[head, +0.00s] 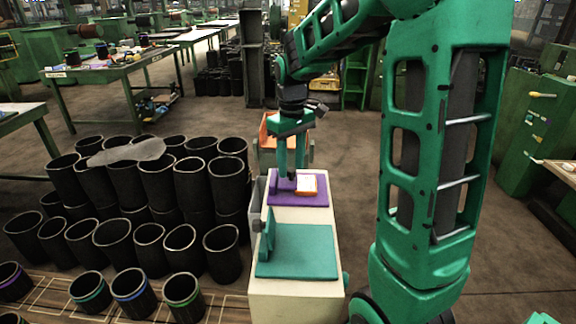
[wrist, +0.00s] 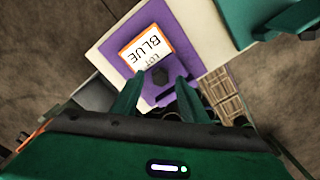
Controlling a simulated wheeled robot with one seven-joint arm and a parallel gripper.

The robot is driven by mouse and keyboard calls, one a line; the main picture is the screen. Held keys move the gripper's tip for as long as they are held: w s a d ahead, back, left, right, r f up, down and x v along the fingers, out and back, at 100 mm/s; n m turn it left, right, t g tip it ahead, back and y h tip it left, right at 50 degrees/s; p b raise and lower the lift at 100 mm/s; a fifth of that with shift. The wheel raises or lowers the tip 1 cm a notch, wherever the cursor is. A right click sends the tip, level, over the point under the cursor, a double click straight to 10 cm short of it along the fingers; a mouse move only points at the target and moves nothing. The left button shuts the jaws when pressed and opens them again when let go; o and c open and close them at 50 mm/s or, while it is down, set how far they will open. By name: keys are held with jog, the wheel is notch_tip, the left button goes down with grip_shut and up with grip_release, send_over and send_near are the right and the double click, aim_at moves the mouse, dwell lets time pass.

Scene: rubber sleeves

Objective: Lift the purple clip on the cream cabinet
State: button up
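The purple clip (head: 284,186) is at the board's left side, partly hidden under my gripper (head: 291,172). In the wrist view the card (wrist: 145,48) reads "LOT BLUE".
A teal board (head: 298,256) with an upright teal clip (head: 267,237) lies on the cabinet's near half. Many black rubber sleeves (head: 150,215) stand close on the left. An orange item (head: 270,130) is behind the cabinet.

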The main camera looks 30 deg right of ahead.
jog(key=shift+f, duration=0.2)
grip_shut()
